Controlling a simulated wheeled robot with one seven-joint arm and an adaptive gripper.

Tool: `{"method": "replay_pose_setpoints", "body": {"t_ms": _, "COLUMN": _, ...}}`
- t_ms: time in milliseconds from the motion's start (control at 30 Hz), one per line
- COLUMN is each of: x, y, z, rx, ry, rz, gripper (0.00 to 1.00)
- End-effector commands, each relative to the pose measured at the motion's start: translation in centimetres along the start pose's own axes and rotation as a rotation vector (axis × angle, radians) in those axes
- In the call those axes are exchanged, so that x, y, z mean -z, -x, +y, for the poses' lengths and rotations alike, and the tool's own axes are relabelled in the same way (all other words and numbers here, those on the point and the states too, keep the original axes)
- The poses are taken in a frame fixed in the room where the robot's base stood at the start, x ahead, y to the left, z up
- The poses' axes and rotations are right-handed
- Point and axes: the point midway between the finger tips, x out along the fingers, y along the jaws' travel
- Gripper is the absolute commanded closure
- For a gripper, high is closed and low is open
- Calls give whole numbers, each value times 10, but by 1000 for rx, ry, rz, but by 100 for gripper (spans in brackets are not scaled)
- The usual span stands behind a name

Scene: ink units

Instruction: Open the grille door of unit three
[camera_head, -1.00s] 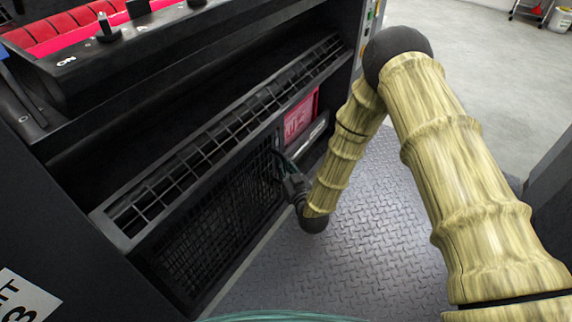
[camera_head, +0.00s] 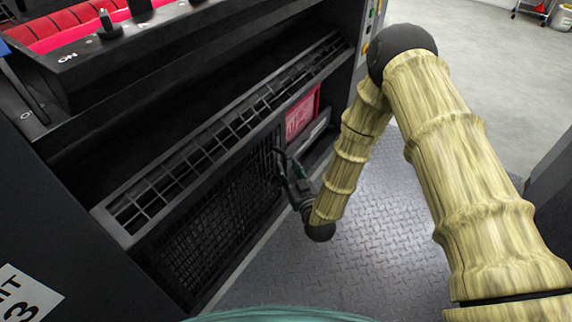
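The black mesh grille door (camera_head: 215,232) fills the lower front of the unit, under a slanted open-grid shelf. The label with a 3 (camera_head: 25,300) is on the dark panel at lower left. My gripper (camera_head: 285,160) is at the right end of the grille door, with its dark fingers close to the door's edge. The fingers are small and dark against the mesh, so I cannot tell whether they touch or grip it. No clear gap shows at the door's edges.
A red box (camera_head: 302,114) sits in the recess right of the grille, above a grey ledge (camera_head: 308,138). The slanted grid shelf (camera_head: 220,145) juts out above the door. The diamond-plate floor (camera_head: 390,240) before the unit is clear.

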Motion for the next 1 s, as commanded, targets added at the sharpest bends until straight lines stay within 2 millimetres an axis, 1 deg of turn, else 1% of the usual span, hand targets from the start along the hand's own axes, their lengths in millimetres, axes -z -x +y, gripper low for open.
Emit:
{"method": "replay_pose_setpoints", "body": {"t_ms": 33, "x": -1, "y": 11, "z": 0, "rx": 0, "ry": -1, "rz": -4, "gripper": 65}}
{"method": "replay_pose_setpoints", "body": {"t_ms": 200, "x": -1, "y": 42, "z": 0, "rx": 0, "ry": 0, "rz": -4, "gripper": 65}}
{"method": "replay_pose_setpoints", "body": {"t_ms": 300, "x": -1, "y": 58, "z": 0, "rx": 0, "ry": -1, "rz": -4, "gripper": 65}}
{"method": "replay_pose_setpoints", "body": {"t_ms": 433, "x": -1, "y": 73, "z": 0, "rx": 0, "ry": -1, "rz": -3, "gripper": 65}}
{"method": "replay_pose_setpoints", "body": {"t_ms": 633, "x": -1, "y": 83, "z": 0, "rx": -1, "ry": 0, "rz": -2, "gripper": 65}}
{"method": "replay_pose_setpoints", "body": {"t_ms": 1000, "x": 0, "y": 84, "z": 0, "rx": 0, "ry": 0, "rz": -1, "gripper": 65}}
